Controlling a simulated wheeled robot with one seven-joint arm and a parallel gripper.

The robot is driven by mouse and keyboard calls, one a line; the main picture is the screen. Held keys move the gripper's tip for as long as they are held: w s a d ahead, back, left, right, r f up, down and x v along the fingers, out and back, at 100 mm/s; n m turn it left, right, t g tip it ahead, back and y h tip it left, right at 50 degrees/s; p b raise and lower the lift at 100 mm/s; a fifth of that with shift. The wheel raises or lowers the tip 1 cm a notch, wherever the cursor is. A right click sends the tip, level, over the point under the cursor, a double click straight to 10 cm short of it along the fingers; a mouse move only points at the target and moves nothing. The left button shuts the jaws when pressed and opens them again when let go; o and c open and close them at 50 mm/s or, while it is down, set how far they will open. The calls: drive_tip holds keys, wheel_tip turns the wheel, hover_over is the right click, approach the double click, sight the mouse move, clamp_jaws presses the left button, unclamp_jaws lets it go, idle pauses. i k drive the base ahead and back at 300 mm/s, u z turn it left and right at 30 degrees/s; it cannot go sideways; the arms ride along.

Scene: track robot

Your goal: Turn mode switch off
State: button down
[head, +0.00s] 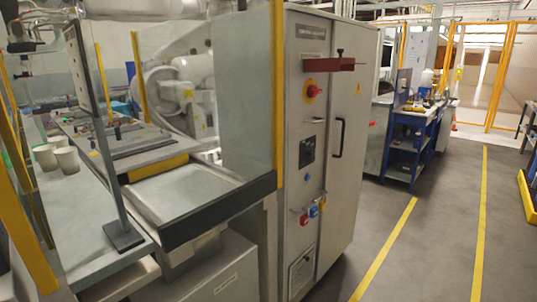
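A tall grey control cabinet (336,190) stands in the middle of the head view. On its narrow front panel is a black square switch plate (307,151), which looks like the mode switch; its setting is too small to read. Above it is a red knob on a yellow plate (311,91). Lower down are a red button (304,219) and a blue button (313,212). My gripper cannot be made out in this view.
A glass-walled cell with a yellow post (277,95) stands left of the cabinet. A red-brown bar (330,64) sticks out above the red knob. Open floor (430,240) with yellow lines lies to the right. A blue workbench (405,140) stands behind.

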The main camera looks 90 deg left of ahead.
sight(310, 152)
drive_tip(key=u, duration=2.6)
drive_tip(key=k, duration=0.55)
drive_tip(key=z, duration=0.65)
drive_tip(key=i, duration=1.45)
drive_tip(key=u, duration=0.15)
